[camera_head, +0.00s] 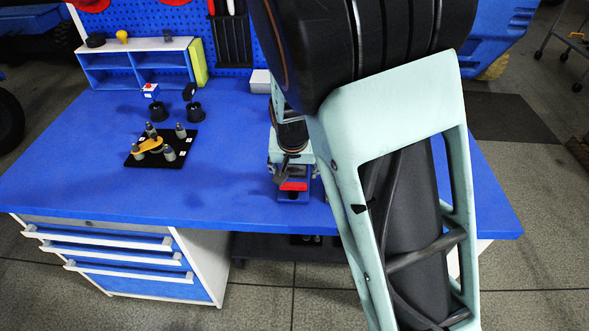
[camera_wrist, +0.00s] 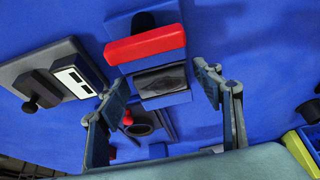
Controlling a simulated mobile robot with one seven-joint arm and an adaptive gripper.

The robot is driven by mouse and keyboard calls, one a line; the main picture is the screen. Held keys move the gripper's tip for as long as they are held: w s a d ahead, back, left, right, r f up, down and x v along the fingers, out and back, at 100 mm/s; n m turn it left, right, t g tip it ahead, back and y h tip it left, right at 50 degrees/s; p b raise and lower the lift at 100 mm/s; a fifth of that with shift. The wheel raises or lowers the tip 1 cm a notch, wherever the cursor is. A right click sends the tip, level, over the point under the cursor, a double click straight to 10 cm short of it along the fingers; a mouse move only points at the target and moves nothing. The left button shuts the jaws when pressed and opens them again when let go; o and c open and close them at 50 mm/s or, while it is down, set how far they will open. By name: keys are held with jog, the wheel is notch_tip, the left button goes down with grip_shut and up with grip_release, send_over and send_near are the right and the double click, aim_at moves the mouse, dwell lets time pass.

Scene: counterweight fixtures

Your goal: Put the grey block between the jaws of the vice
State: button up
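The vice shows as a blue body with a red bar across it (camera_head: 293,185), near the front of the bench beneath my arm. Its red bar (camera_wrist: 145,43) is large in the wrist view, with a dark grey face in a blue surround just below it. I cannot tell whether that face is a block or part of the vice. A pale grey block-like thing (camera_head: 260,80) stands at the back of the bench by the pegboard; I cannot tell if it is the grey block. My gripper (camera_wrist: 160,88) is open over the vice, fingers wide apart, nothing visibly held.
A black plate (camera_head: 135,161) with several grey weights and a yellow piece lies left of the vice. Two black cups (camera_head: 194,110) stand behind it, before a blue-and-white shelf (camera_head: 93,77). The left front of the bench (camera_head: 80,190) is clear. My arm hides much of the right side.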

jog(key=shift+r, duration=0.25)
jog(key=p+v, duration=0.3)
jog(key=v, duration=0.8)
jog(key=shift+s+r+p, duration=0.25)
jog(key=shift+r+p, duration=0.1)
jog(key=shift+r, duration=0.1)
